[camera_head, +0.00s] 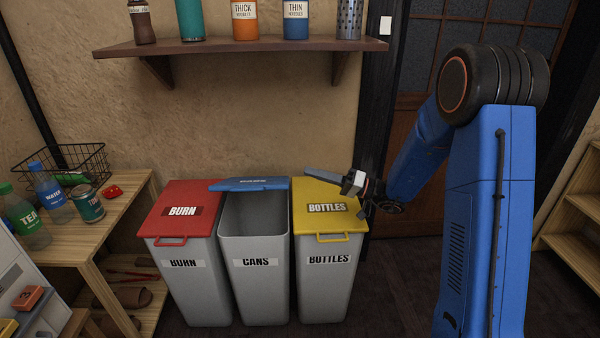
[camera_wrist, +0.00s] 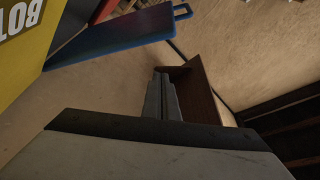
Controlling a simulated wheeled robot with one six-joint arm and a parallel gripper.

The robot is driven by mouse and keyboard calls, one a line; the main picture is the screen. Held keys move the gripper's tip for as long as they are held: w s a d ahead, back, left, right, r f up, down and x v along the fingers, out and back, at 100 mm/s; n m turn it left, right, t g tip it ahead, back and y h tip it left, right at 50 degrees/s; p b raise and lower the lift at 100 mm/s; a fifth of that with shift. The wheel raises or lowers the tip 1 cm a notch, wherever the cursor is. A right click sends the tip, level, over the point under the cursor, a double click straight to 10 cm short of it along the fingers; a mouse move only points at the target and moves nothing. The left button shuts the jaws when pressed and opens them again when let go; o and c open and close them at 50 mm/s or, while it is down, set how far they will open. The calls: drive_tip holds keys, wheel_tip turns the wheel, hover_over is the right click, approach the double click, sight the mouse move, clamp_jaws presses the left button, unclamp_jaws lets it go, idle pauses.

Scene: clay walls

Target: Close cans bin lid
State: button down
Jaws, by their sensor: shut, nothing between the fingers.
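The cans bin (camera_head: 256,282) is the grey middle bin of three, and its mouth is open. Its blue lid (camera_head: 249,184) is raised at the back, seen almost edge-on in the head view. The blue lid also shows in the wrist view (camera_wrist: 115,36), upper left, with a handle at its right end. My gripper (camera_head: 312,172) is above the yellow bottles lid, just right of the blue lid, with its fingers pointing left. The fingers are together and empty in the wrist view (camera_wrist: 160,80), apart from the lid.
The closed red burn lid (camera_head: 182,208) is left and the closed yellow bottles lid (camera_head: 324,209) right of the cans bin. A shelf (camera_head: 240,46) with containers hangs above. A wooden table (camera_head: 112,218) with bottles and a can (camera_head: 89,204) stands left.

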drive_tip(key=s+a+r+n+g+h, duration=0.45)
drive_tip(key=a+r+n+g, duration=0.25)
drive_tip(key=r+n, duration=0.3)
drive_tip(key=s+a+f+n, duration=0.1)
drive_tip(key=a+f, duration=0.6)
drive_tip(key=a, duration=0.3)
drive_tip(key=shift+s+f, duration=0.3)
drive_tip(key=shift+s, duration=0.1)
drive_tip(key=s+f, duration=0.5)
drive_tip(key=f, duration=0.8)
drive_tip(key=shift+s+a, duration=0.15)
drive_tip(key=shift+s, duration=0.05)
drive_tip(key=shift+r, duration=0.1)
